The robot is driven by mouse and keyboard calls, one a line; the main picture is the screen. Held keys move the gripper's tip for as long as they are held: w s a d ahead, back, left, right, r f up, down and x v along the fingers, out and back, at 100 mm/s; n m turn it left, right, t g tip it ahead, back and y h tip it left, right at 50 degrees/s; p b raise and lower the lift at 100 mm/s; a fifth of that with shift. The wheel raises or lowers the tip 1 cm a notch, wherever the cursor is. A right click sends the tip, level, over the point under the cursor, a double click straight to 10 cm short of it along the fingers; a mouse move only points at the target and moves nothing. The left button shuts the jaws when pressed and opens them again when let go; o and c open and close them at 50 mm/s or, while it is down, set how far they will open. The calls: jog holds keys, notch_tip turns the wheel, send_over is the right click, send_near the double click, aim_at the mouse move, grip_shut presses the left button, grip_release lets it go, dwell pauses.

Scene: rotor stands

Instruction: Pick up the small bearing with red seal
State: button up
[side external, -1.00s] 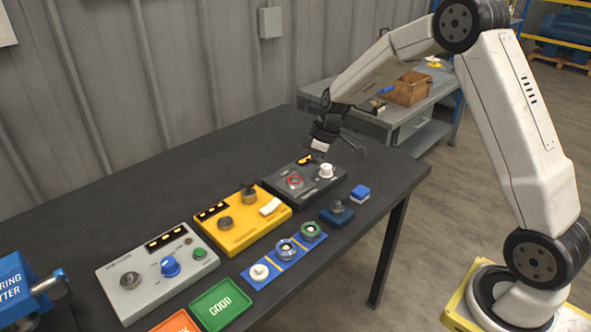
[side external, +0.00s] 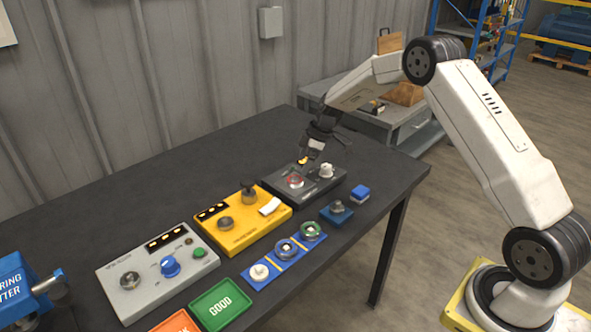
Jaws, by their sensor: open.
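The small bearing with a red seal (side external: 295,181) sits on top of the dark grey device (side external: 322,192) at the far end of the row. Only its red ring and pale middle show clearly. My gripper (side external: 312,163) is open and points down just above and behind the bearing, apart from it as far as this view shows. Its dark fingers are small here, and they partly cover the back of the device.
A white knob (side external: 326,171) stands beside the bearing. A yellow device (side external: 243,233) and a light grey device (side external: 140,290) stand left. A blue tray (side external: 265,283) holds three ring-like parts. Green GOOD tray (side external: 222,304) lies in front. The table's back is clear.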

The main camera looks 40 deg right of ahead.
aim_at(297, 176)
jog(key=shift+w+a+f, duration=0.1)
jog(key=shift+f, duration=0.25)
jog(key=shift+f, duration=0.1)
jog(key=shift+x, duration=2.5)
grip_shut()
jog(key=shift+r, duration=0.25)
